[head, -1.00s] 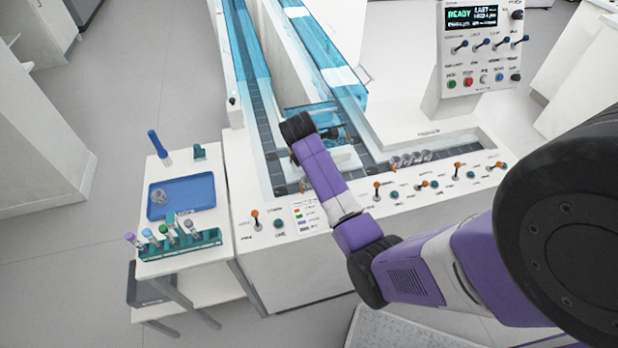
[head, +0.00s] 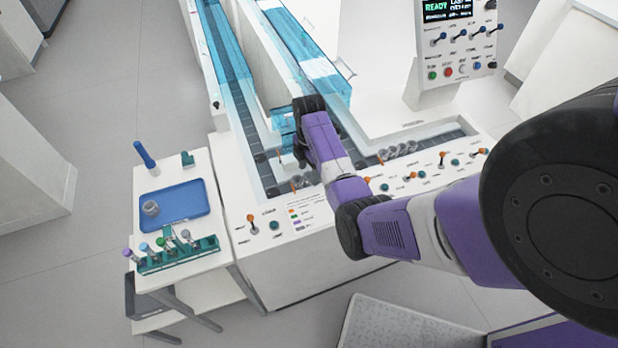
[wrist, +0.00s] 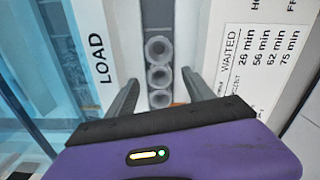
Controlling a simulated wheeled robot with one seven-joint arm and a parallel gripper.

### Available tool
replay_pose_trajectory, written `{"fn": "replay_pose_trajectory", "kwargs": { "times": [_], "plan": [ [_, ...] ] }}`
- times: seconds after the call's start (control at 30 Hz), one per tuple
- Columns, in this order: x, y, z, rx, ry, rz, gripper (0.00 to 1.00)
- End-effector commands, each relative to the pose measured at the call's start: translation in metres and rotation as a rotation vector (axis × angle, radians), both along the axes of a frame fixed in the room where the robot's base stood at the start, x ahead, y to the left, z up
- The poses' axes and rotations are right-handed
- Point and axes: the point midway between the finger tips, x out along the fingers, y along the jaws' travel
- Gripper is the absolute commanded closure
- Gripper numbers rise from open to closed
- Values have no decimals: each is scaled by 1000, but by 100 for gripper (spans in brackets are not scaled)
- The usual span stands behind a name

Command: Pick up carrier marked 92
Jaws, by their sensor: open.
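Several round grey carriers sit in the track. In the wrist view, a near carrier (wrist: 160,98), a middle one (wrist: 160,75) and a far one (wrist: 158,48) stand in a row in the narrow channel beside the LOAD label. No 92 marking is legible on any of them. My gripper (wrist: 160,77) is open, its two fingers spread either side of the row in the picture, apparently above it and holding nothing. In the head view my wrist hides most of the jaws. A cluster of carriers (head: 398,150) shows in the right-hand track.
A clear blue cover (head: 310,60) runs along the track. The console front carries orange-tipped switches (head: 253,222) and a display (head: 447,10). On the left side table are a blue tray (head: 185,205) with one grey carrier-like piece (head: 151,208) and a green tube rack (head: 180,253).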

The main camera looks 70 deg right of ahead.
Motion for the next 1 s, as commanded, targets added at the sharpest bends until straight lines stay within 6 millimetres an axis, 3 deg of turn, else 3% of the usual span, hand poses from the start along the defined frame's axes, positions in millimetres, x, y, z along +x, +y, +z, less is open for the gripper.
{"fn": "replay_pose_trajectory", "kwargs": {
  "times": [0.17,0.43,0.6,0.7,1.0],
  "plan": [
    [0,0,-19,0,0,-1,39],
    [0,0,-21,-2,-1,-1,39],
    [0,0,-21,-2,-1,0,72],
    [0,0,-21,-2,-1,0,87],
    [0,-1,-20,-2,-1,0,88]
  ]
}}
